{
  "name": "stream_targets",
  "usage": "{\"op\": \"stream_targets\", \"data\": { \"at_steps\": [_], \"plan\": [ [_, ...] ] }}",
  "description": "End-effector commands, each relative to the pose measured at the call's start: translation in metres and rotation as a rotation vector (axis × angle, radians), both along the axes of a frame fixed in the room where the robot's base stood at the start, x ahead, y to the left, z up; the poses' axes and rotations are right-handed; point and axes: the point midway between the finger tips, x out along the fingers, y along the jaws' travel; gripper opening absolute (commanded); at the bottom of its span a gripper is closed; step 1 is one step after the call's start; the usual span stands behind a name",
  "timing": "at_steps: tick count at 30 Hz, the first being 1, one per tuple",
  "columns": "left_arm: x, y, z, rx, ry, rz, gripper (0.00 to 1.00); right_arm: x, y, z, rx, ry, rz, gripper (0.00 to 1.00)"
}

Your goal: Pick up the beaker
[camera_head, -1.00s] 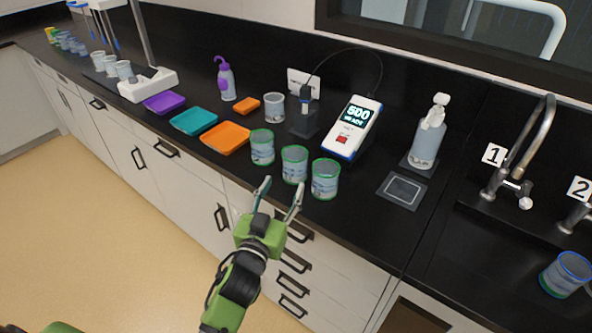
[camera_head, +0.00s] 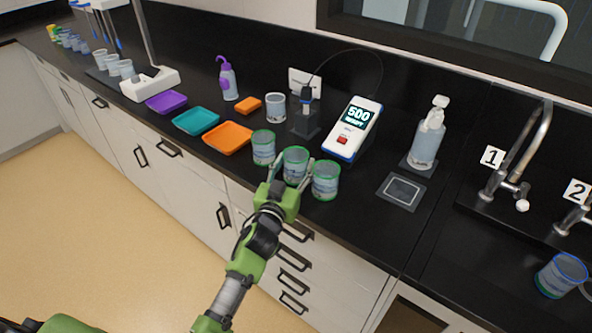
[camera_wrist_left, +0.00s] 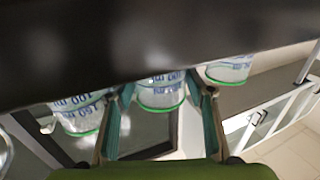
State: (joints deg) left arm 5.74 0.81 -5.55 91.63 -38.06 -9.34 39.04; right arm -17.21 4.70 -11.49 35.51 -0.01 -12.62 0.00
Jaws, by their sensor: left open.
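Three clear beakers with green rims stand in a row near the counter's front edge: a left one (camera_head: 263,148), a middle one (camera_head: 295,166) and a right one (camera_head: 325,181). My left gripper (camera_head: 290,170) is open, with its fingers on either side of the middle beaker. In the left wrist view the middle beaker (camera_wrist_left: 160,92) sits between the two fingers of the left gripper (camera_wrist_left: 160,100), with the neighbouring beakers just outside them. I cannot tell whether the fingers touch the glass. My right gripper is not in view.
Orange (camera_head: 228,138), teal (camera_head: 195,121) and purple (camera_head: 166,102) trays lie to the left. Behind stand another beaker (camera_head: 275,107) and a meter (camera_head: 352,128) reading 500. A pump bottle (camera_head: 427,140), a tap (camera_head: 520,160) and a blue-rimmed beaker (camera_head: 561,275) are to the right.

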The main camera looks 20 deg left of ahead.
Motion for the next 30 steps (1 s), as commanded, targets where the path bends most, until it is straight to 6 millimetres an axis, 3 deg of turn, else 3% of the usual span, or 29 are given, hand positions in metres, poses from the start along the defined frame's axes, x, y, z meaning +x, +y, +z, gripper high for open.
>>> {"op": "stream_targets", "data": {
  "at_steps": [4, 7, 8, 20, 30],
  "plan": [
    [0.000, 0.000, 0.000, 0.000, 0.000, 0.000, 0.49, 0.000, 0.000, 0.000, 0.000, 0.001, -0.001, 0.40],
    [0.000, 0.000, 0.000, 0.000, 0.000, 0.000, 0.23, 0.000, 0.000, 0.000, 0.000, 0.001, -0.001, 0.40],
    [0.000, 0.000, 0.000, 0.000, 0.000, 0.000, 0.20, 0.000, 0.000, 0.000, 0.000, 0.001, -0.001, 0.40],
    [0.000, 0.000, 0.001, 0.000, -0.001, -0.001, 0.20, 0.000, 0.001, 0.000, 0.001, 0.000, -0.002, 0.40],
    [0.000, 0.000, 0.020, 0.001, -0.004, 0.000, 0.20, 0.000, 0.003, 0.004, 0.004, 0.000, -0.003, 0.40]
  ]
}}
